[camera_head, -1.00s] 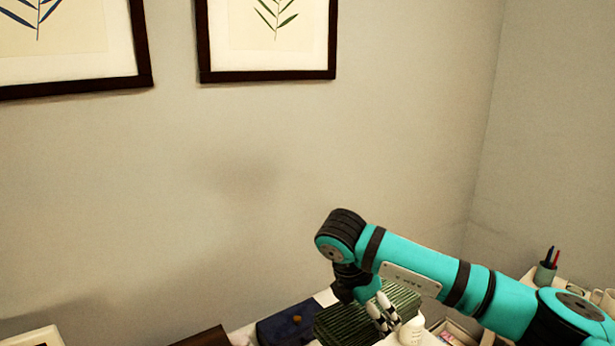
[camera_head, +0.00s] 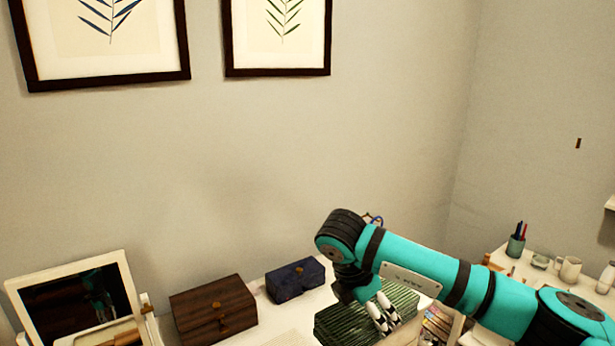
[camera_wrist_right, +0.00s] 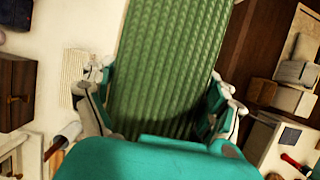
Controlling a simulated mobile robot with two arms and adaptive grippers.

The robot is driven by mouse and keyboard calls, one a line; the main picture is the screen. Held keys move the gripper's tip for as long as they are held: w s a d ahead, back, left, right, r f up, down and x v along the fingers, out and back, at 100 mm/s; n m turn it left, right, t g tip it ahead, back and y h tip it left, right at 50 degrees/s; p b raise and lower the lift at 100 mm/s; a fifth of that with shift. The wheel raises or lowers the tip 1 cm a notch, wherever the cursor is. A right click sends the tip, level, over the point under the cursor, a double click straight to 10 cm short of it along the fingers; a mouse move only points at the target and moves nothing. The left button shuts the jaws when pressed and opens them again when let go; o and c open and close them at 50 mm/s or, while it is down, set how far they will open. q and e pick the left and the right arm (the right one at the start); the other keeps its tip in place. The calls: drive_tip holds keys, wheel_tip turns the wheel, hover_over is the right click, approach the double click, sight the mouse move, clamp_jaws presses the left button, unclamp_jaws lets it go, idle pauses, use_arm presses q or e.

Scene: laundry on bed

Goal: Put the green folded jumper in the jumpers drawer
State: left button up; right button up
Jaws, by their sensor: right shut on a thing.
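The green folded jumper (camera_head: 350,324) is ribbed and dark green in the head view, at the lower middle right. My right gripper (camera_head: 383,318) is shut on it. In the right wrist view the jumper (camera_wrist_right: 172,65) fills the middle, between the two fingers of the right gripper (camera_wrist_right: 160,105). The jumper appears above the white furniture top in the head view; whether it touches the top I cannot tell. My left gripper is not in view. No drawer can be made out for certain as the jumpers drawer.
A brown wooden box (camera_head: 215,308), a dark blue box (camera_head: 295,280) and a white-framed mirror (camera_head: 75,300) stand on the white top. A pen cup (camera_head: 515,246) and a mug (camera_head: 568,269) stand on a surface at the right. Framed prints hang on the wall.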

drive_tip(key=shift+s+d+f+n, duration=0.1)
drive_tip(key=shift+s+f+n, duration=0.1)
drive_tip(key=shift+s+n, duration=0.35)
drive_tip(key=shift+s+d+f+n+t+b, duration=0.1)
drive_tip(key=shift+s+f+n+t+b, duration=0.1)
drive_tip(key=shift+n+t+b, duration=0.2)
drive_tip(key=f+n+y+b, duration=0.1)
drive_tip(key=f+n, duration=0.1)
drive_tip(key=d+f+n+b, duration=0.1)
drive_tip(key=n, duration=0.1)
drive_tip(key=shift+f+n+t+y+b, duration=0.3)
drive_tip(key=shift+f+n+t+y, duration=0.05)
drive_tip(key=shift+f+t+y, duration=0.05)
drive_tip(key=s+d+f+m+g+y+b, duration=0.1)
drive_tip(key=s+f+m+g+b, duration=0.3)
drive_tip(key=s+f+m+b, duration=0.5)
drive_tip(key=s+d+f+m+g+b, duration=0.4)
drive_tip(key=s+f+m+b, duration=0.5)
drive_tip(key=m, duration=1.3)
wheel_tip(320, 180, down, 5)
drive_tip(key=shift+s+d+y, duration=0.35)
drive_tip(key=shift+s+y, duration=0.05)
drive_tip(key=shift+s, duration=0.25)
